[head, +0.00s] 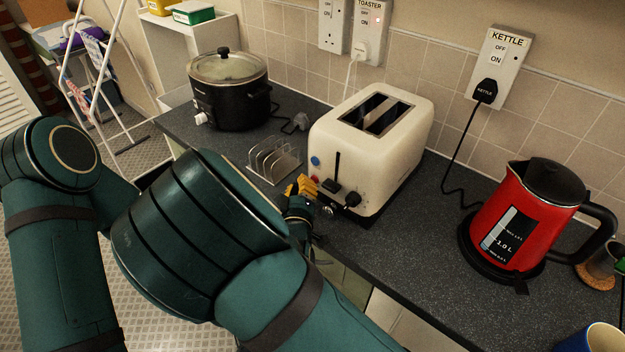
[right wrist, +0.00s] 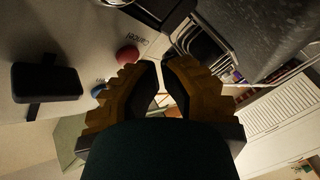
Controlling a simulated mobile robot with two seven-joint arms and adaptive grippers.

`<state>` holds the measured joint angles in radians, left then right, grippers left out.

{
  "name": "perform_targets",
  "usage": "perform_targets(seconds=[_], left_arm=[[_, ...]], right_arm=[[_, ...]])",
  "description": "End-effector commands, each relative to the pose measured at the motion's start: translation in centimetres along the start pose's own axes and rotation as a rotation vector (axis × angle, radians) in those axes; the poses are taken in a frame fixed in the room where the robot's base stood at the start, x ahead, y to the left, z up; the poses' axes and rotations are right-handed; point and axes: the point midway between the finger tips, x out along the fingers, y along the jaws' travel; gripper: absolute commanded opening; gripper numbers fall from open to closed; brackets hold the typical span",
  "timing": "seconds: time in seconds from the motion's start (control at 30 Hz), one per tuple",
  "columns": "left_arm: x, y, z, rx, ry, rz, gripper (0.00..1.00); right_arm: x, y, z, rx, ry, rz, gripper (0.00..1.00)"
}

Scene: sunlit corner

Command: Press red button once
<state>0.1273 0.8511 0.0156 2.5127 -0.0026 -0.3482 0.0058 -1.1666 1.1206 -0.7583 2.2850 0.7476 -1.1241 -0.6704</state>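The cream toaster (head: 365,150) stands on the counter in the middle of the head view. Its front carries a blue button, a red button (head: 313,178), a dark lever and a knob. In the right wrist view the red button (right wrist: 127,56) sits near the left fingertip, with the blue button (right wrist: 98,90) beside it. My right gripper (head: 302,186) is just in front of the toaster's front panel. In the right wrist view its yellow fingers (right wrist: 161,60) are slightly apart with nothing between them. I cannot tell whether they touch the panel. My left gripper is out of view.
A metal toast rack (head: 273,160) stands close to the left of my right gripper. A black slow cooker (head: 228,100) is behind it. A red kettle (head: 520,222) stands to the right. Open counter (head: 415,225) lies between toaster and kettle.

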Motion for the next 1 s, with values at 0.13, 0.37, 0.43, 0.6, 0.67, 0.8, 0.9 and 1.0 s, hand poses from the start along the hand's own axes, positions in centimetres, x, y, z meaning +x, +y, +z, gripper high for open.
perform_targets(seconds=[0.13, 0.37, 0.43, 0.6, 0.67, 0.8, 0.9, 1.0], left_arm=[[0.06, -0.02, 0.01, 0.0, 0.0, 0.0, 0.47], [0.07, -0.03, 0.0, 0.0, 0.0, 0.0, 0.47], [0.07, -0.03, 0.01, 0.0, 0.0, 0.0, 0.47], [0.07, -0.03, 0.0, 0.0, 0.0, 0.0, 0.47], [0.07, -0.03, 0.01, 0.0, 0.0, 0.0, 0.47], [0.11, -0.04, 0.01, 0.0, 0.0, 0.0, 0.47], [0.17, -0.06, 0.02, 0.0, 0.0, 0.0, 0.47], [0.21, -0.08, 0.02, 0.0, 0.0, 0.0, 0.47]], right_arm=[[0.54, 0.62, 0.48, -0.007, -0.004, 0.016, 0.0], [0.6, 0.64, 0.49, -0.008, -0.003, 0.016, 0.0], [0.6, 0.64, 0.48, -0.008, -0.003, 0.016, 0.0], [0.6, 0.63, 0.48, -0.009, -0.002, 0.016, 0.0], [0.6, 0.63, 0.48, -0.009, -0.002, 0.016, 0.0], [0.47, 0.52, 0.45, -0.009, -0.002, 0.016, 0.0], [0.18, 0.3, 0.4, -0.009, -0.002, 0.015, 0.0], [-0.09, 0.12, 0.4, -0.008, -0.004, 0.015, 0.0]])
